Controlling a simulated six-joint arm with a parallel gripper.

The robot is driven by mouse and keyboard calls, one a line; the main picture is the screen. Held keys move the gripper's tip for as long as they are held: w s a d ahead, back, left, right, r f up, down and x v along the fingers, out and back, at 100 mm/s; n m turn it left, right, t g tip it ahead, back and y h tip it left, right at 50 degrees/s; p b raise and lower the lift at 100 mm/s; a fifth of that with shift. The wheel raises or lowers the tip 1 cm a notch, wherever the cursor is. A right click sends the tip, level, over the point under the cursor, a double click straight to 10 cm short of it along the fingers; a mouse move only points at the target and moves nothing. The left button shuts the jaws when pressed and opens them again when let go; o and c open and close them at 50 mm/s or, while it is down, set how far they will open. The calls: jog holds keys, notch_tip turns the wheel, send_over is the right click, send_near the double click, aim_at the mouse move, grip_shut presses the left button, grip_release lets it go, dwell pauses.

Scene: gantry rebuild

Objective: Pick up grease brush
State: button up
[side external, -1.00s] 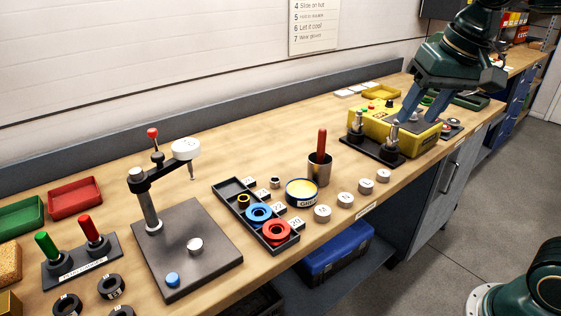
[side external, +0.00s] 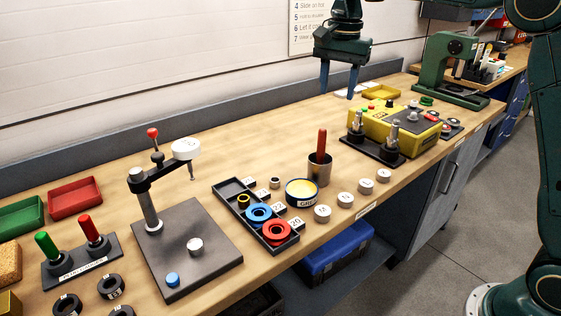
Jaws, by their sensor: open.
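A yellow machine (side external: 395,128) with metal posts on a black base stands right of the cup. Several white discs (side external: 345,200) line the bench's front edge. A black tray (side external: 256,215) with coloured rings and a lever press (side external: 150,205) lie left. Bench behind the cup is clear.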

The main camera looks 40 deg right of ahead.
jog(key=w+f, duration=0.1)
jog(key=w+f+m, duration=0.2)
jog(key=w, duration=0.1)
jog(key=shift+d+g, duration=0.3)
jog(key=shift+g, duration=0.1)
send_over(321, 153)
jog(key=shift+w+d+f, duration=0.1)
jog(key=shift+d+f, duration=0.05)
jog(key=shift+f, duration=1.25)
jog(key=shift+w+d+f, duration=0.1)
jog(key=shift+w+f, duration=0.05)
jog(key=shift+f, duration=1.3)
jog(key=shift+w+d+f, duration=0.1)
jog(key=shift+d+f, duration=0.05)
jog(key=shift+f, duration=1.25)
jog(key=shift+f, duration=2.6)
grip_shut()
jog(key=shift+r, duration=0.15)
notch_tip(321, 153, up, 20)
